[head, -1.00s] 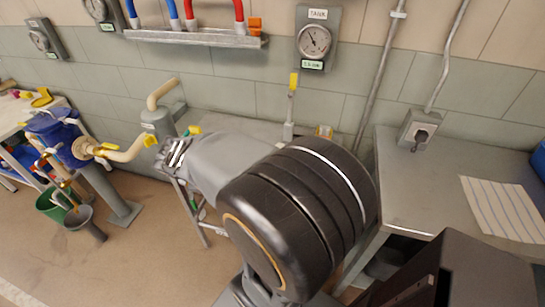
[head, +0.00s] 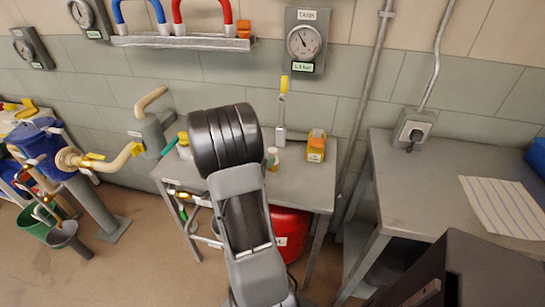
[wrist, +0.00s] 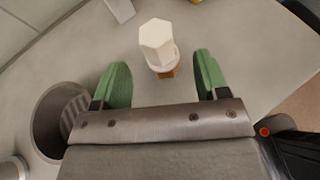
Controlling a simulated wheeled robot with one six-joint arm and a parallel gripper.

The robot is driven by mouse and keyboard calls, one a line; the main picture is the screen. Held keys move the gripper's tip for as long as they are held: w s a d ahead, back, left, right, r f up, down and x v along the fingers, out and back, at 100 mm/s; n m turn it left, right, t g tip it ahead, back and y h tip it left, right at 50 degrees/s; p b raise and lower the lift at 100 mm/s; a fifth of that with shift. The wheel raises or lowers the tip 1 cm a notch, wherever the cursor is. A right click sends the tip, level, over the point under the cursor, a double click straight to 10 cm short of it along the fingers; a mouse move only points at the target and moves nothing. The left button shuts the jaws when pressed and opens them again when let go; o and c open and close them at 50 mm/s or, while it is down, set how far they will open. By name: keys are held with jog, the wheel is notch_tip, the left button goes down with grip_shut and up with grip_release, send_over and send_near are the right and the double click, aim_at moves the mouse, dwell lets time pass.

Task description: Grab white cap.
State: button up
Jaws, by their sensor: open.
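In the wrist view a white six-sided cap (wrist: 156,42) sits above a small amber-brown part, over the grey tabletop. My gripper (wrist: 162,60) is open, with its green fingers apart on either side of the cap's lower end. The cap is near the fingertips, a little left of mid-gap; I cannot tell whether either finger touches it. In the head view my dark wrist hides the gripper. A small pale-topped bottle (head: 272,158) stands just right of the wrist; I cannot tell if it carries the same cap.
In the wrist view a round grey cup or opening (wrist: 45,115) lies left of my gripper. A larger grey bench (head: 400,170) stands to the right.

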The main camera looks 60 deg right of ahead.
aim_at(269, 155)
jog(key=shift+x, duration=3.2)
jog(key=shift+a+f, duration=0.1)
jog(key=shift+f, duration=0.05)
jog(key=shift+c, duration=0.5)
jog(key=c, duration=0.9)
